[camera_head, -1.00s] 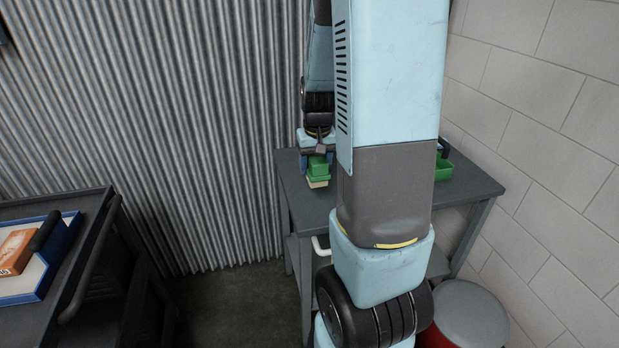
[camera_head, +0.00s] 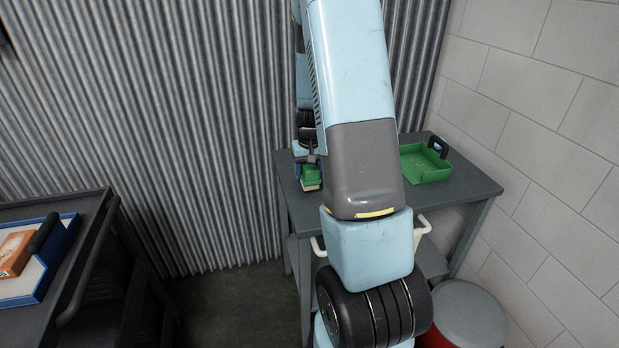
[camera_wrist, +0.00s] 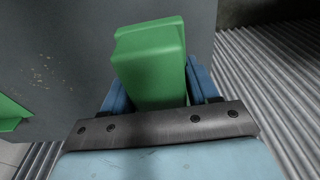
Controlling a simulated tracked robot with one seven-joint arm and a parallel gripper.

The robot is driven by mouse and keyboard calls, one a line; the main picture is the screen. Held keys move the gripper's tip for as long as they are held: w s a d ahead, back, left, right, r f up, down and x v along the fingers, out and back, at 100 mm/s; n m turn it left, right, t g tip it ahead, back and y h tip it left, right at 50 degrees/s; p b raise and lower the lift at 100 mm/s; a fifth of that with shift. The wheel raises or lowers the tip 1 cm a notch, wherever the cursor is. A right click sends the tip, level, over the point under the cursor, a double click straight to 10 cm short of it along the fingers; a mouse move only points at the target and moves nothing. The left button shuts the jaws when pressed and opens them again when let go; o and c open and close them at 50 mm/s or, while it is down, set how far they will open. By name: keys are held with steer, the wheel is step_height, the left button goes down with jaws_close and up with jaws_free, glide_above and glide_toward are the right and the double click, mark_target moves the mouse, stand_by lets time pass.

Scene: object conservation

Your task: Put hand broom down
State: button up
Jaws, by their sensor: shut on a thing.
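The hand broom (camera_head: 311,174) has a green body with pale bristles below and shows at the left end of the grey table (camera_head: 464,178). My gripper (camera_head: 308,157) is shut on it. In the wrist view the broom's green body (camera_wrist: 150,62) sits between my two blue fingers (camera_wrist: 154,92). The grey tabletop (camera_wrist: 70,60) lies below it there. I cannot tell whether the bristles touch the tabletop. My arm hides the middle of the table in the head view.
A green dustpan (camera_head: 425,166) with a dark handle lies on the right part of the table. A grey-lidded red bin (camera_head: 467,312) stands in front. A dark cart (camera_head: 85,205) with a blue-edged tray is at left. Corrugated and block walls close in the back and right.

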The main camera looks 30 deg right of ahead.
steer(key=shift+f, duration=1.4)
steer(key=o, duration=1.4)
